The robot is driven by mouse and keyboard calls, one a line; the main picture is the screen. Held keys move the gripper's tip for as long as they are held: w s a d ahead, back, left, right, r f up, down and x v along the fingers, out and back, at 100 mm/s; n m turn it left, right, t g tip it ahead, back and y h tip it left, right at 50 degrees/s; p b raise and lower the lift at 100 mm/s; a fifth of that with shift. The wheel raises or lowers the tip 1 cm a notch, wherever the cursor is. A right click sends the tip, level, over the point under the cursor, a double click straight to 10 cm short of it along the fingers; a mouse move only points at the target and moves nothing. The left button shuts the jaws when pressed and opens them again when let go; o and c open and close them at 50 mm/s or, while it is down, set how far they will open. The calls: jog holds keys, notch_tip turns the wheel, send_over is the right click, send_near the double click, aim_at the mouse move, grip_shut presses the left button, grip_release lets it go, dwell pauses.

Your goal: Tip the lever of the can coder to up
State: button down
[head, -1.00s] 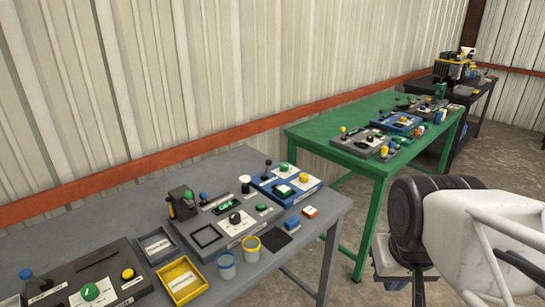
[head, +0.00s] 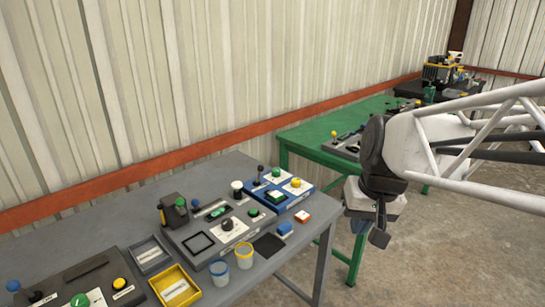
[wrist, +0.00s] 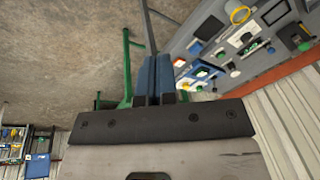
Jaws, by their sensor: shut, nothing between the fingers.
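No label is legible, so I cannot tell which panel is the can coder. A blue panel (head: 293,201) at the right end of the grey table has a black ball-topped lever (head: 260,170) at its back left. A larger grey panel (head: 175,236) beside it has a dial, a green display and a blue-topped knob (head: 195,203). Another dark grey panel (head: 63,289) stands at front left, with a slot and coloured knobs. My gripper (head: 380,238) is beyond the table's right edge, apart from all panels. Its blue fingers (wrist: 153,75) are shut and empty in the wrist view.
The grey table (head: 120,233) also carries a yellow tray (head: 158,281), a grey tray (head: 138,249), two cups (head: 220,273) and small blocks. A green table (head: 318,127) stands behind, partly hidden by my arm. Floor is clear between table and gripper.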

jog(key=w+a+y, duration=0.2)
jog(key=w, duration=1.2)
jog(key=w+a+y, duration=0.2)
jog(key=w, duration=1.2)
jog(key=w+a+f+y, duration=0.1)
jog(key=w+f, duration=0.3)
jog(key=w, duration=0.5)
jog(key=w+f+m+y, duration=0.1)
jog(key=w+f, duration=0.3)
jog(key=w, duration=0.4)
jog(key=w+a+f+y, duration=0.1)
jog(key=w+f, duration=0.3)
jog(key=w, duration=0.5)
jog(key=shift+w+a+f+m+y, duration=0.3)
jog(key=shift+a+f, duration=0.05)
jog(key=shift+f, duration=0.05)
jog(key=shift+a+f, duration=0.1)
send_near(259, 173)
jog(key=d+f, duration=0.1)
jog(key=w+d+f, duration=0.1)
jog(key=f, duration=0.1)
jog(key=shift+w+f, duration=0.1)
jog(key=shift+w, duration=0.05)
jog(key=shift+w+a+f, duration=0.1)
jog(key=shift+a, duration=0.45)
jog(key=shift+w+a+f, duration=0.1)
jog(key=shift+a, duration=0.5)
jog(key=shift+w+a, duration=0.2)
jog(key=shift+a, duration=0.9)
